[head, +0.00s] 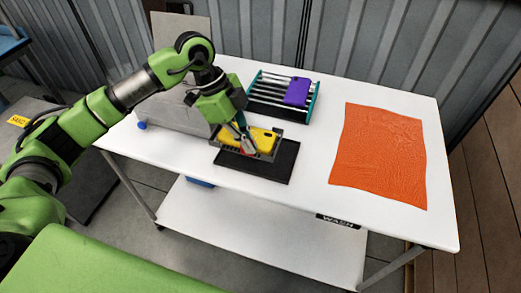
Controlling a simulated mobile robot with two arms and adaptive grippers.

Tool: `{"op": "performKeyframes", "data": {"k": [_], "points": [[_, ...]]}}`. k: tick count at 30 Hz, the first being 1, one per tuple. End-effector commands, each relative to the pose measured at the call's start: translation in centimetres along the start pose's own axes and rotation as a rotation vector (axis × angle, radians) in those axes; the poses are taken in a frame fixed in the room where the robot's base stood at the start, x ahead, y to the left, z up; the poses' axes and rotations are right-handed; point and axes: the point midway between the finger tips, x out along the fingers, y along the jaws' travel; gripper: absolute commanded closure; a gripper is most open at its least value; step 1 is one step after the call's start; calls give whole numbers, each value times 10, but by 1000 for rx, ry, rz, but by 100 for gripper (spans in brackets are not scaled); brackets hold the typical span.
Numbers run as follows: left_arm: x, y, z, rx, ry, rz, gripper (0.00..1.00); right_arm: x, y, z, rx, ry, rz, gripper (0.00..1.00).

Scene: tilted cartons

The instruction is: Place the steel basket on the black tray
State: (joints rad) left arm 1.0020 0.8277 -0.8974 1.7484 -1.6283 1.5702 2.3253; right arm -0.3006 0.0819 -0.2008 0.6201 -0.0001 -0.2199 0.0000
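The steel basket (277,148) is a low grey container with yellow items (262,137) in it. It is over the back-left part of the black tray (283,170) on the white table; I cannot tell if its base rests flat on the tray. My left gripper (246,148) reaches down from the left to the basket's front side, with its fingertips at the near wall. Its fingers are small and partly overlap the basket, so their grip is unclear. My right gripper is not in view.
A teal-sided rack (262,96) with grey bars and a purple item (297,92) stands behind the tray. An orange cloth (380,155) lies on the right of the white table (312,185). A grey panel (180,29) stands at the back left. The table between rack and cloth is clear.

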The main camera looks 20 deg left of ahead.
Motion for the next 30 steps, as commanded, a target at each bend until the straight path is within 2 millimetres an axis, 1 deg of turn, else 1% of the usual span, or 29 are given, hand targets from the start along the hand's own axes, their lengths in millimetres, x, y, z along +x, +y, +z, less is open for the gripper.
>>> {"op": "performKeyframes", "data": {"k": [1, 3, 6, 9, 14, 18, 21, 30], "points": [[11, -5, 0, -3, 0, 8, 100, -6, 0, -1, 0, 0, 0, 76], [25, -14, 0, -2, 0, 6, 100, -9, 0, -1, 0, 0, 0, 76], [40, -23, 0, -1, 0, 4, 100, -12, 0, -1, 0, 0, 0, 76], [48, -28, 1, -2, -1, 4, 100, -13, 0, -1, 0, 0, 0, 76], [57, -33, 1, 0, -1, 3, 100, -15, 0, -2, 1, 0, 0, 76], [75, -34, 8, -3, -1, 6, 100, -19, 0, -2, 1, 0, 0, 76], [85, -34, 12, -1, -1, 3, 100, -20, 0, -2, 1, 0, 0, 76], [88, -34, 14, 0, -1, 2, 100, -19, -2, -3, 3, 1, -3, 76]]}}
